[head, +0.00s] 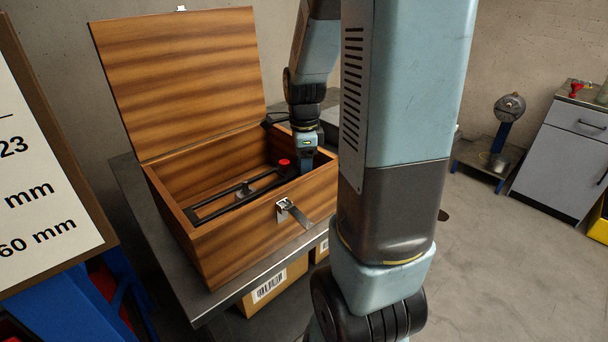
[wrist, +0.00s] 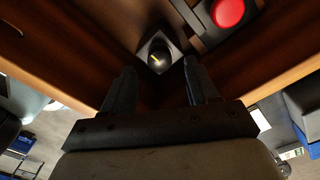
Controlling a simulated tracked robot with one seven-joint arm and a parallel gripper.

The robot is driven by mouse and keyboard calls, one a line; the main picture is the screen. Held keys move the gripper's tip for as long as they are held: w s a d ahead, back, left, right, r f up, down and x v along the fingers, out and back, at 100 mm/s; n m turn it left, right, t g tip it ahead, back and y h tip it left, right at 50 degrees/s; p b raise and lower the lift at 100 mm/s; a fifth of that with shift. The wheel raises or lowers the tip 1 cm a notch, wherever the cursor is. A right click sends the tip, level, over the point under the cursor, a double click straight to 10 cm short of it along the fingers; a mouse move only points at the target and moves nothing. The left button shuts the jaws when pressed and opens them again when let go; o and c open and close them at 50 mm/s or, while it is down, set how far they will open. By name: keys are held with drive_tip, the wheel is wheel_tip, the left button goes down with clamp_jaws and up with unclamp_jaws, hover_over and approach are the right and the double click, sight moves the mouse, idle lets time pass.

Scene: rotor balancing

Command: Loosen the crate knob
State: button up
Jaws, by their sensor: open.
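The wooden crate (head: 245,240) stands on a dark table with its lid (head: 185,80) open. In the wrist view, a dark round knob (wrist: 158,58) with a yellow mark sits on a square base in the crate's corner. A red round knob (wrist: 228,12) lies beside it on a dark bar; it also shows in the head view (head: 284,162). My gripper (wrist: 161,72) is open, its two fingers pointing at the dark knob, one on each side of it. I cannot tell whether they touch it. In the head view my gripper (head: 306,168) reaches into the crate's right corner, hiding the dark knob.
A dark frame (head: 235,196) lies inside the crate. A metal latch (head: 284,207) with a dark strap hangs on the front wall. A cardboard box (head: 270,287) is below the table. A sign (head: 40,190) is at left; a grey cabinet (head: 560,150) stands far right.

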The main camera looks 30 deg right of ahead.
drive_tip(key=shift+f, duration=1.5)
drive_tip(key=shift+c, duration=0.3)
drive_tip(key=c, duration=1)
